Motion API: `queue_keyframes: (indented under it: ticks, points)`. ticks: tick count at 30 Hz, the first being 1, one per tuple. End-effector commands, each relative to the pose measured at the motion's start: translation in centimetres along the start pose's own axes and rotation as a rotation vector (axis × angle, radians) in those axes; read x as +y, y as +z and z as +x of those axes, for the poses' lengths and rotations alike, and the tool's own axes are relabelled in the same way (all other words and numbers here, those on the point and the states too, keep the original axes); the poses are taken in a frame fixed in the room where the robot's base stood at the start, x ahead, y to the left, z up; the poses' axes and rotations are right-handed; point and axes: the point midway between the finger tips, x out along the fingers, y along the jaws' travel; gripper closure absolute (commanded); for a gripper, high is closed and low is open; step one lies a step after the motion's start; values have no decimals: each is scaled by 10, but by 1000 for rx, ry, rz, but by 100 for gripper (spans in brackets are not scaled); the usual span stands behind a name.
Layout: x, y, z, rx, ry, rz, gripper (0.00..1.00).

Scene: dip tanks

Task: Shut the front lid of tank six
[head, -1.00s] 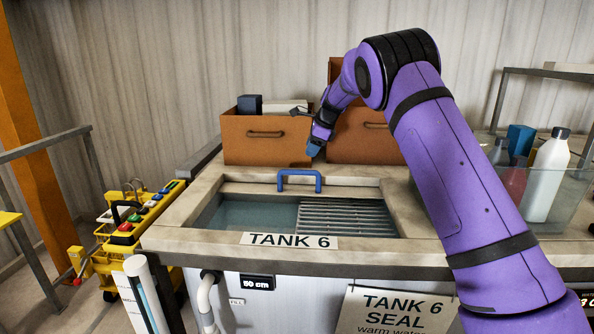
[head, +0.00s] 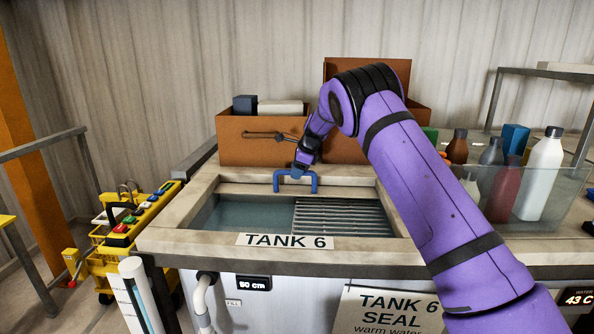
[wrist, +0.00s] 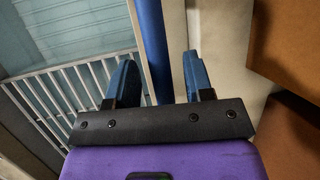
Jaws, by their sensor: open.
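Tank six (head: 160,240) stands in front of me, marked by its TANK 6 label (head: 284,240). Its basin is uncovered, with bluish water (head: 245,215) at left and a slatted grating (head: 340,217) at right. A blue handle (head: 296,189) stands at the basin's far edge; the lid panel it belongs to is hard to make out. My gripper (head: 297,172) is open at the top of this handle. In the wrist view my two blue fingers (wrist: 158,60) lie either side of the handle's bar (wrist: 150,35), apart from it as far as I can see.
Brown boxes (head: 240,150) stand behind the tank, close to my gripper. A clear tray with bottles (head: 541,180) is at the right. A yellow cart (head: 100,262) stands on the floor at left. A hanging TANK 6 SEAL sign (head: 388,312) is on the front.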

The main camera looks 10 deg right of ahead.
Motion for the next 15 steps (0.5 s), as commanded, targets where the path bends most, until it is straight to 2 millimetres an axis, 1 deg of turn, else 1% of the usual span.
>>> queue_keyframes:
  ticks: [1, 2, 3, 5, 6, 7, 15]
  points:
    - [0, 0, 0, 0, 0, 0, 55]
    - [0, 0, 0, 0, 0, 0, 62]
    - [0, 0, 0, 0, 0, 0, 71]
    - [0, 0, 0, 0, 0, 0, 85]
    - [0, 0, 0, 0, 0, 0, 94]
    - [0, 0, 0, 0, 0, 0, 100]
    - [3, 1, -1, 0, 0, 0, 100]
